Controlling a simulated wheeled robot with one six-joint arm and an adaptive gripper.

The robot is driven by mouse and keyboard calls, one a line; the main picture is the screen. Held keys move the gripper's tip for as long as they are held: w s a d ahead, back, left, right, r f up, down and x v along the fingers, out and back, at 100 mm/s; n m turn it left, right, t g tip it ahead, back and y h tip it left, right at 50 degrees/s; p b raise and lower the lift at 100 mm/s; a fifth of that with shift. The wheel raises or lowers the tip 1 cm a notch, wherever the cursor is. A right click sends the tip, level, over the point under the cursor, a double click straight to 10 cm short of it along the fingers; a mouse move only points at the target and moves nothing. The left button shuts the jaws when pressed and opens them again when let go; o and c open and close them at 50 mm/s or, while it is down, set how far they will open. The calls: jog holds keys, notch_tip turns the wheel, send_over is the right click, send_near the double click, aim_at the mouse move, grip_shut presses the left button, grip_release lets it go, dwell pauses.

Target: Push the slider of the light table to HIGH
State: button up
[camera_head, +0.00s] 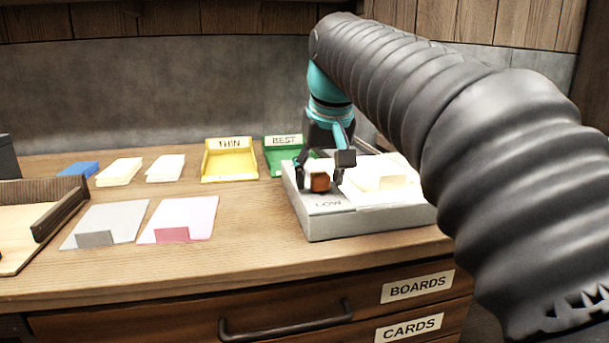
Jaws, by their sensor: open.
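The light table (372,221) is a grey box at the right of the workbench, with a bright cream panel (396,192) on top. LOW is printed at the near left of its top. The HIGH mark does not show. A small orange-brown slider knob (320,183) stands on the left strip, a little beyond the LOW mark. My gripper (325,172) is open and points down over this strip, its fingers on either side of the knob. I cannot tell whether a finger touches the knob. The far part of the strip is hidden behind my gripper.
A yellow THIN tray (205,165) and a green BEST tray (270,163) stand behind. Cream blocks, a blue block (78,169), a grey card (112,218) and a pink card (196,208) lie left. A wooden tray (60,208) stands far left. My arm covers the right side.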

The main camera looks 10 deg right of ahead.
aim_at(308, 174)
grip_shut()
jog(key=shift+w+r+p, duration=0.15)
jog(key=shift+w+p, duration=0.15)
jog(key=w+p, duration=0.4)
jog(key=w, duration=0.2)
jog(key=shift+w, duration=0.4)
grip_release()
jog(key=shift+w, duration=0.1)
